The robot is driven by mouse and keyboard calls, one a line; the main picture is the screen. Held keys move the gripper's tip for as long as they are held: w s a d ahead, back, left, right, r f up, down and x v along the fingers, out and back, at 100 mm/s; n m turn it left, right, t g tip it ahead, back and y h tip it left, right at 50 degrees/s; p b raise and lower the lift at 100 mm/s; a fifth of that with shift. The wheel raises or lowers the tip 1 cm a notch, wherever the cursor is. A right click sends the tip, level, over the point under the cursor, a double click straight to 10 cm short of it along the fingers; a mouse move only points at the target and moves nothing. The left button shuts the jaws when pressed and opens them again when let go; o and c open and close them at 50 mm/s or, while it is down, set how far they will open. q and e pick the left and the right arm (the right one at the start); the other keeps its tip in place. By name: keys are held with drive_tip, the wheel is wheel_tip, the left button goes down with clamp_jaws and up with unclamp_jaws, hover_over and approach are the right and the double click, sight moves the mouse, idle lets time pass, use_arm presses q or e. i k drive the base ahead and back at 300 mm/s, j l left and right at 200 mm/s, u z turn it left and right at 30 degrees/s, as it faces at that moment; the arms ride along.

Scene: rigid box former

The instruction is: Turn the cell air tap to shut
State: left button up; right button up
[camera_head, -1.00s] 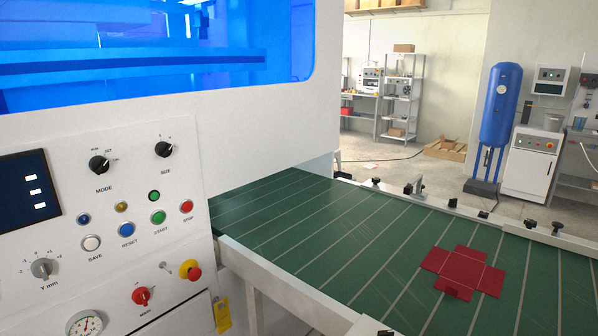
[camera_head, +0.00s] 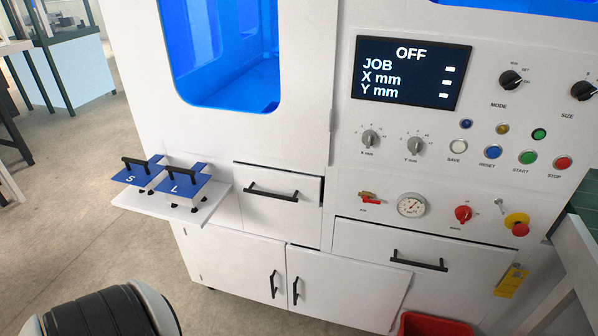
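The cell air tap (camera_head: 371,199) is on the white front panel in the head view, left of the pressure gauge (camera_head: 411,204). It has a red lever and a small brass-coloured body. The lever looks roughly horizontal, but it is too small to tell its exact setting. A small label sits below it. Nothing touches the tap. Neither of my grippers is in view; only a rounded black and white part, probably of my own arm, shows at the bottom left.
The red main switch (camera_head: 463,214) and the emergency stop (camera_head: 517,223) are right of the gauge. A drawer (camera_head: 420,252) is below the tap. A shelf (camera_head: 172,212) with blue S and L plates juts out left. A red bin (camera_head: 435,326) stands below. The display (camera_head: 411,72) reads OFF.

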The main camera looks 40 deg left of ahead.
sight(365, 199)
drive_tip(key=u, duration=0.95)
drive_tip(key=i+l, duration=0.1)
drive_tip(key=i, duration=0.35)
